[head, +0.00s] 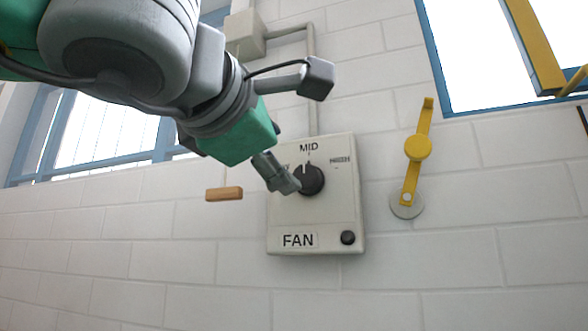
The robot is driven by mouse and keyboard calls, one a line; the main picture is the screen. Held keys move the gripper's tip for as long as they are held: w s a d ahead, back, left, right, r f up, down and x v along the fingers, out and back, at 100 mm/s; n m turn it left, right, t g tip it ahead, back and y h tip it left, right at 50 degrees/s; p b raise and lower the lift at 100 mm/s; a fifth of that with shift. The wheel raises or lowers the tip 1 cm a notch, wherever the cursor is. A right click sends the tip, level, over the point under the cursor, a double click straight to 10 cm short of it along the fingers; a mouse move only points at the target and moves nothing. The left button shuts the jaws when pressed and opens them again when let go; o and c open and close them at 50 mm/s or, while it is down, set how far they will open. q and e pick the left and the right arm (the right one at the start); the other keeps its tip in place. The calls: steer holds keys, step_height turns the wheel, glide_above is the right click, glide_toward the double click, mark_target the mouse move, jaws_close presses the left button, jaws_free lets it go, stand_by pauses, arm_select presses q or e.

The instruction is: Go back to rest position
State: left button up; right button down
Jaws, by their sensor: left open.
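My left gripper (284,181) reaches in from the upper left in the head view. Its fingers are next to the black knob (313,180) of the fan control box (341,225) and overlap the knob's left edge; I cannot tell whether they touch it. The gripper is open, with nothing seen in it. The knob's white mark points up, towards MID. The label left of the knob is partly hidden by the gripper. My right gripper is not in view.
A yellow lever (417,148) is mounted on the white block wall (450,250) to the right. A small wooden handle (224,194) hangs left of the box. A conduit (311,80) runs above it. Blue-framed windows are at both sides. The wall below is clear.

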arm_select(q)
steer(key=shift+s+a+f, duration=0.1)
steer(key=shift+s+a, duration=0.5)
steer(key=shift+s, duration=0.2)
steer(key=shift+s+d, duration=0.1)
steer(key=shift+d, duration=0.15)
